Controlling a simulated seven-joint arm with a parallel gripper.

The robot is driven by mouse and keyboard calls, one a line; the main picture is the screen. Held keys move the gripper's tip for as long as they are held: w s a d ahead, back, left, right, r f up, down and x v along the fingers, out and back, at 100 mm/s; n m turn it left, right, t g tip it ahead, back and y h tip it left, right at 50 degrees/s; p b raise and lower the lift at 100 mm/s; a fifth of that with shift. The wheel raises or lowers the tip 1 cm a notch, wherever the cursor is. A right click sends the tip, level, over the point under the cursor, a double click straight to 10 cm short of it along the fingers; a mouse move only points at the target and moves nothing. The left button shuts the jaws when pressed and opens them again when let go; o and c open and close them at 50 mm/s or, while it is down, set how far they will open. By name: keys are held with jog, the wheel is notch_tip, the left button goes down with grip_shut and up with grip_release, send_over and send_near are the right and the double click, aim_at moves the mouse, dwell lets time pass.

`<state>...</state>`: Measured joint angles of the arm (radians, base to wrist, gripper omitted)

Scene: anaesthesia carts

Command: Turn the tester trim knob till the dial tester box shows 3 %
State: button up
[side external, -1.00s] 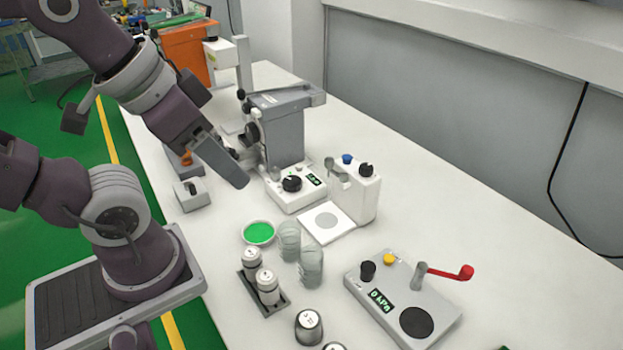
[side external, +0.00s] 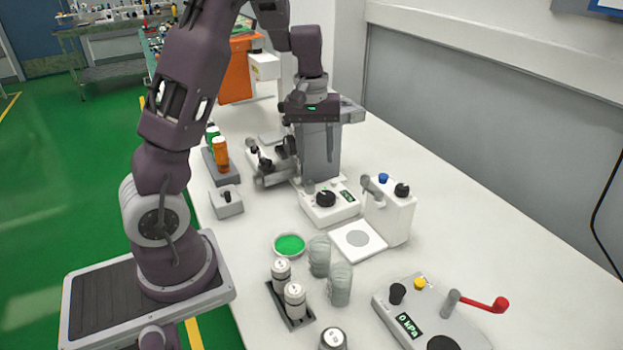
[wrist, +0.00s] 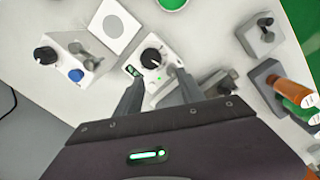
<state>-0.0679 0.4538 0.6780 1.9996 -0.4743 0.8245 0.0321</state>
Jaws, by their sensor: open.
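In the wrist view the knob (wrist: 152,57) lies just beyond my fingertips, with the display (wrist: 132,71) close to the left finger. My gripper (wrist: 159,86) is open and empty, its fingers apart and pointing toward the box.
A white unit with blue and black knobs (side external: 388,218) stands to the right. A small grey switch box (side external: 226,204) is to the left. Glass jars, a green dish (side external: 289,245) and a 0 kPa panel (side external: 425,320) stand nearer.

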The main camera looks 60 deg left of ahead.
aim_at(310, 183)
jog(key=shift+n+g+y, duration=0.3)
jog(key=shift+n, duration=0.1)
jog(key=a+f, duration=0.3)
notch_tip(310, 183, down, 6)
jog(key=shift+f, duration=0.25)
grip_shut()
